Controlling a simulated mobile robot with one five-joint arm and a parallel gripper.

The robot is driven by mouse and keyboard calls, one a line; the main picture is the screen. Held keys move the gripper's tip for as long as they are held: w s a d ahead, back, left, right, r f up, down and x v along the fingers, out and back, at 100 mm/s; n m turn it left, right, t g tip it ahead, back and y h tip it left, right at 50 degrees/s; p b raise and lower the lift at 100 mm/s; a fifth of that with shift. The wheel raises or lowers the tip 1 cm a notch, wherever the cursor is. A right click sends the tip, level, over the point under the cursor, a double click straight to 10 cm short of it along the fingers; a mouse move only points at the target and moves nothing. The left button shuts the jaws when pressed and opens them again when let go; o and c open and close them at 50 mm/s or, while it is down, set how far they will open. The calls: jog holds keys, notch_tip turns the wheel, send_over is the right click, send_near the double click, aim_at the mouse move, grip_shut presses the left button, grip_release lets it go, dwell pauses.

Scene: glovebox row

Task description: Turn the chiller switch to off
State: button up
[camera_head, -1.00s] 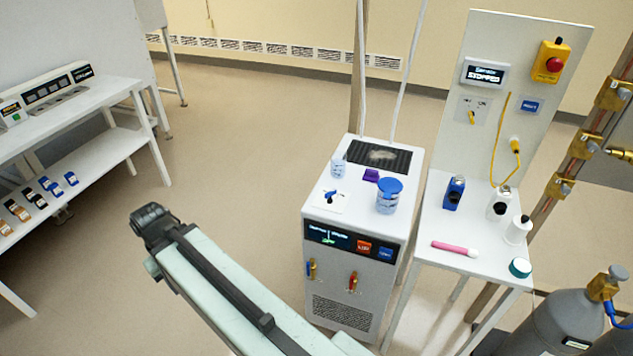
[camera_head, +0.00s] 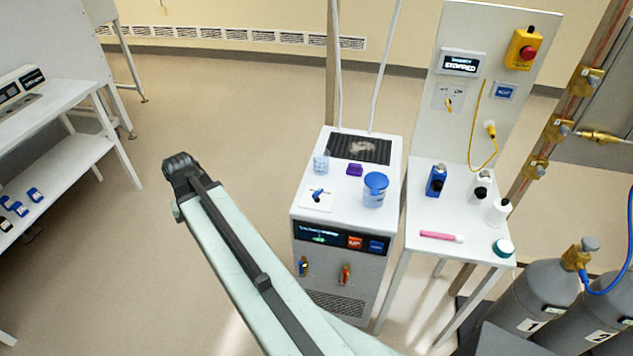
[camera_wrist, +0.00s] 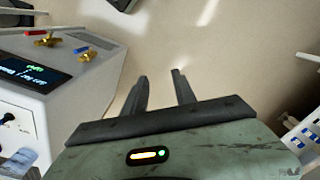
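The chiller (camera_head: 315,228) is a white box on the floor near the middle of the head view, with a dark display and two taps on its front. A blue knob (camera_head: 318,195), seemingly its switch, sits on a pale square plate on the top, front left. My gripper (camera_head: 181,170) is left of the chiller, apart from it. In the wrist view my gripper (camera_wrist: 159,76) has two dark fingers spread apart with only floor between them. The chiller (camera_wrist: 85,95) fills the left there, and the dark blue knob (camera_wrist: 7,118) shows at the left edge.
A beaker (camera_head: 321,162), a blue-lidded jar (camera_head: 374,190) and a purple block (camera_head: 355,169) stand on the chiller top. A white side table (camera_head: 430,222) with bottles is close on the right. Gas cylinders (camera_head: 545,305) stand at lower right. Open floor lies to the left.

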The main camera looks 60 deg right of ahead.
jog(key=s+d+r+m+p, duration=0.2)
jog(key=s+d+r+m, duration=0.15)
jog(key=d, duration=0.45)
jog(key=s+d+r+m+p, duration=0.2)
jog(key=s+d+m, duration=0.15)
jog(key=d, duration=0.55)
notch_tip(320, 180, up, 4)
jog(key=m+p, duration=0.3)
jog(key=m, duration=0.3)
send_over(318, 192)
jog(key=shift+f, duration=0.15)
notch_tip(318, 192, down, 8)
jog(key=b, duration=0.8)
jog(key=shift+a+f, duration=0.1)
